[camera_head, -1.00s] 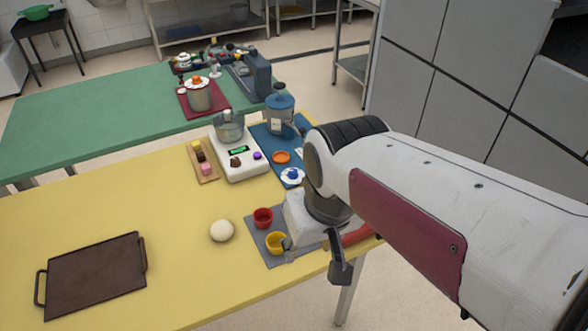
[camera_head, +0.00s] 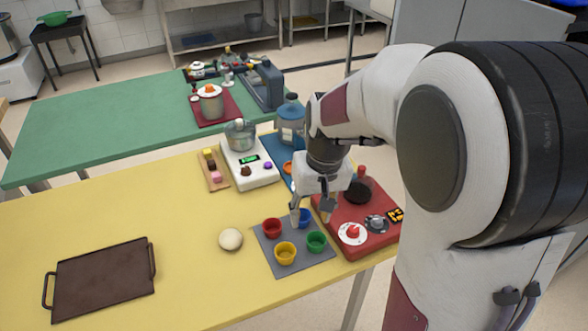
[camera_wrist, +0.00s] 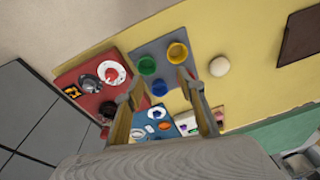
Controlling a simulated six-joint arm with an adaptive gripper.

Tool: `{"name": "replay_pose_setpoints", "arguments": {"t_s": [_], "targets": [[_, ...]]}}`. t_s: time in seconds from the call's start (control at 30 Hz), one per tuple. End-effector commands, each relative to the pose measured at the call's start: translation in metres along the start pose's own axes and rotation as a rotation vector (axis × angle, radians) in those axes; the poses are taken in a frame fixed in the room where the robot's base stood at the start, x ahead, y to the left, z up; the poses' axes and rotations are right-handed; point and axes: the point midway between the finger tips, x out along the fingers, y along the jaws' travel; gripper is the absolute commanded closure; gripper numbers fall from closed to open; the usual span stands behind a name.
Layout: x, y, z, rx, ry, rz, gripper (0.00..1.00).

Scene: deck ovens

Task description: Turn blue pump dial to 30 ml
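The blue pump (camera_head: 291,122) is a blue dispenser standing on the blue mat (camera_head: 268,146) behind my gripper in the head view. The blue dial on its white disc (camera_wrist: 157,113) shows in the wrist view on the blue mat, between my fingers in the picture. In the head view my arm hides this dial now. The number the dial points to is too small to read. My gripper (camera_head: 311,212) is open and empty, pointing down above the table near the cups. Its spread fingers also show in the wrist view (camera_wrist: 158,92).
A grey mat (camera_head: 292,264) with red, yellow, green and blue cups lies below my gripper. A red unit (camera_head: 345,241) with a red dial (camera_head: 352,233) stands to its right. A white scale (camera_head: 262,178) with a pot stands behind. Dough (camera_head: 231,239) and a dark tray (camera_head: 101,281) lie left.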

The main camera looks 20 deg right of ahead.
Motion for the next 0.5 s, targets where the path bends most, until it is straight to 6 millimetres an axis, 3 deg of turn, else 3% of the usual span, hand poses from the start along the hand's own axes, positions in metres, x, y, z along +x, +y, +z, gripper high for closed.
{"name": "replay_pose_setpoints", "arguments": {"t_s": [0.5], "targets": [[0.072,0.034,-0.082,-0.003,0.01,-0.024,0.61]]}}
